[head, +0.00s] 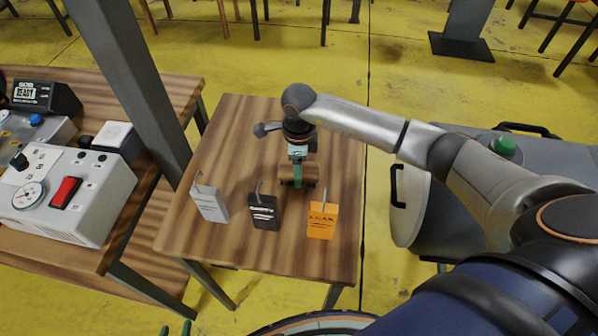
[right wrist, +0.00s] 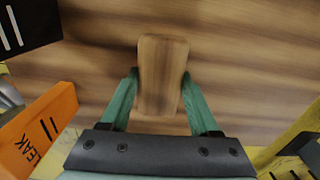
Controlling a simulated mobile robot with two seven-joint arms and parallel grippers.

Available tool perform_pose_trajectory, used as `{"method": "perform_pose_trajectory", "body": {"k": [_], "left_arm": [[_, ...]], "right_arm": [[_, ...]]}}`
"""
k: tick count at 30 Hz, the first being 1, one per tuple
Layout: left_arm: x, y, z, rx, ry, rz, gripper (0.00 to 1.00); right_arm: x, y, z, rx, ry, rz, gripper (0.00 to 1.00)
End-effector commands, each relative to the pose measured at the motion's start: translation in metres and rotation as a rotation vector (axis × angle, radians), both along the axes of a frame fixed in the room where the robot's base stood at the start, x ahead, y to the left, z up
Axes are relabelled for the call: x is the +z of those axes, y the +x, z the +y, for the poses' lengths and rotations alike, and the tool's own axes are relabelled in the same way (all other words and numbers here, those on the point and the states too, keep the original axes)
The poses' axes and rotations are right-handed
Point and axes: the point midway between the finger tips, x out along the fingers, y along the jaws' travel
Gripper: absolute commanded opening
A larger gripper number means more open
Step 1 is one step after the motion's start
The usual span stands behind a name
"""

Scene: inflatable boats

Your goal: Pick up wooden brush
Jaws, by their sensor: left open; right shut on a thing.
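The wooden brush (right wrist: 160,75) shows in the right wrist view as a brown block between the two green fingers of my right gripper (right wrist: 159,88). The gripper is shut on it. In the head view the brush (head: 311,175) is at the middle of the wooden table (head: 235,125), below the right gripper (head: 297,178), whose fingers partly hide it. I cannot tell whether the brush touches the tabletop. My left gripper (head: 176,329) shows only its green fingertips at the bottom edge of the head view, apart and empty, away from the brush.
A grey tag (head: 211,204), a black tag (head: 264,213) and an orange tag (head: 321,222) stand along the table's near side. A bench with a control box (head: 62,190) is at left, beside a grey post (head: 125,75). A grey case (head: 425,205) stands at right.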

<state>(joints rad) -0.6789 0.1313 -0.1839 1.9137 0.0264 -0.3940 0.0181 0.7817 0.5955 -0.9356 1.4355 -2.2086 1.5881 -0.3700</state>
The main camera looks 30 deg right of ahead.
Motion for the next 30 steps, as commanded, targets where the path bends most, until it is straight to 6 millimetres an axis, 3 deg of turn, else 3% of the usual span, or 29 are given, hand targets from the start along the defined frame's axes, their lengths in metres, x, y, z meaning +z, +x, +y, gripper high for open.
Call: {"method": "perform_pose_trajectory", "body": {"k": [1, 11, 20, 30], "left_arm": [[0.000, 0.000, 0.000, 0.000, 0.000, 0.000, 0.50], [0.000, 0.000, 0.000, 0.000, 0.000, -0.001, 0.50], [0.000, 0.000, 0.000, 0.000, 0.000, -0.001, 0.50], [-0.006, 0.000, 0.000, 0.000, 0.000, -0.001, 0.50]], "right_arm": [[0.000, 0.000, 0.000, 0.000, 0.000, 0.000, 0.37], [0.001, 0.000, 0.000, 0.000, 0.000, -0.001, 0.02], [0.008, 0.001, 0.000, 0.000, -0.001, -0.004, 0.02], [0.072, 0.001, 0.000, 0.001, 0.000, -0.006, 0.02]]}}
